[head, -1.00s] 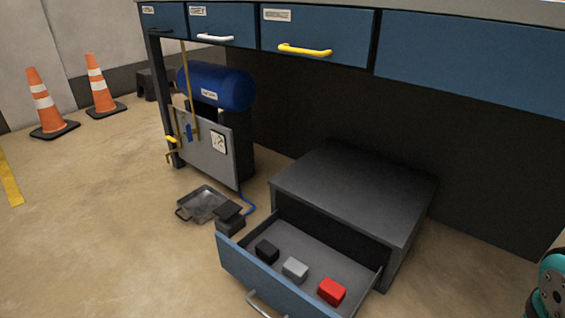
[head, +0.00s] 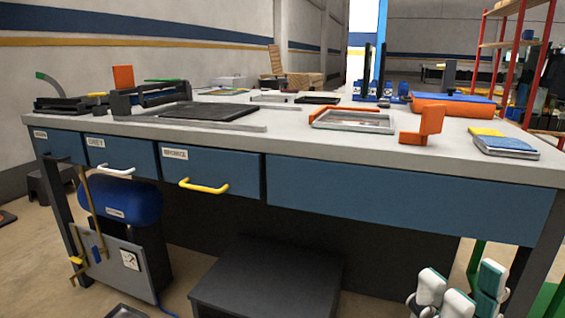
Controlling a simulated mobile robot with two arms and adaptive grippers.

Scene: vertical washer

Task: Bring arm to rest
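My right gripper (head: 461,285) is at the lower right, in front of the workbench (head: 215,130) and below its wide blue drawer front. Its pale, teal-edged fingers point up and stand apart, with nothing visible between them. It looks open and empty, clear of the bench edge. The rest of my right arm is below the picture. My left gripper is not in view.
The benchtop holds a tray (head: 353,121), an orange bracket (head: 423,124) and several other items. Red shelving (head: 490,50) stands behind right.

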